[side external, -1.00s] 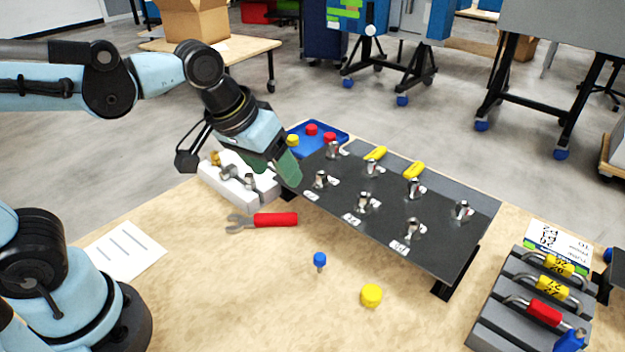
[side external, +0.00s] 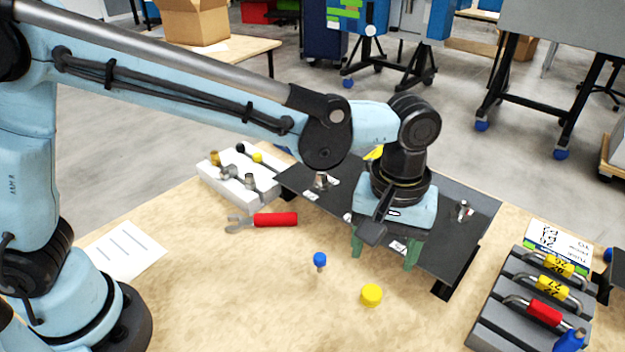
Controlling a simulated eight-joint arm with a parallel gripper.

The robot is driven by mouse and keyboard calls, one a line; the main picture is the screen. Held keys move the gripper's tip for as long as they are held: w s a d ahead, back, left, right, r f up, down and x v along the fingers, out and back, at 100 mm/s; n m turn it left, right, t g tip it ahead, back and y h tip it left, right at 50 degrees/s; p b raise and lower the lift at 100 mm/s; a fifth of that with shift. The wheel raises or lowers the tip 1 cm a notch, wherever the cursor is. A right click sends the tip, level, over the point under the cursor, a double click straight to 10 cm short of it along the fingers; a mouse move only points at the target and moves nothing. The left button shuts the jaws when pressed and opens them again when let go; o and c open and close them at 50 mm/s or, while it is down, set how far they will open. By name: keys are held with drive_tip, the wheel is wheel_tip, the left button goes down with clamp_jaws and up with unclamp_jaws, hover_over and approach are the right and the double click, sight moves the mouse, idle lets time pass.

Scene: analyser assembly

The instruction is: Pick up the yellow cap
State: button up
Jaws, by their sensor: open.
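The yellow cap (side external: 371,295) is a short round cylinder lying on the wooden table near the front middle. My gripper (side external: 384,262) is above and behind the cap in the picture, pointing down, over the front part of the dark panel. Its two green fingers are spread apart with nothing seen between them. The fingertips are clear of the cap. My arm and gripper hide much of the panel and its fittings.
A blue-topped part (side external: 320,260) stands left of the cap. The dark panel (side external: 455,250) is raised behind the cap. The table in front of the cap is clear.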

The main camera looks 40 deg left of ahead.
hover_over(372, 294)
drive_tip(key=f, duration=0.4)
drive_tip(key=shift+w+f, duration=0.25)
drive_tip(key=shift+f, duration=0.05)
drive_tip(key=shift+s+f, duration=0.15)
drive_tip(key=shift+f, duration=1.25)
drive_tip(key=shift+s+f, duration=0.1)
drive_tip(key=shift+f, duration=1.25)
drive_tip(key=c, duration=1.1)
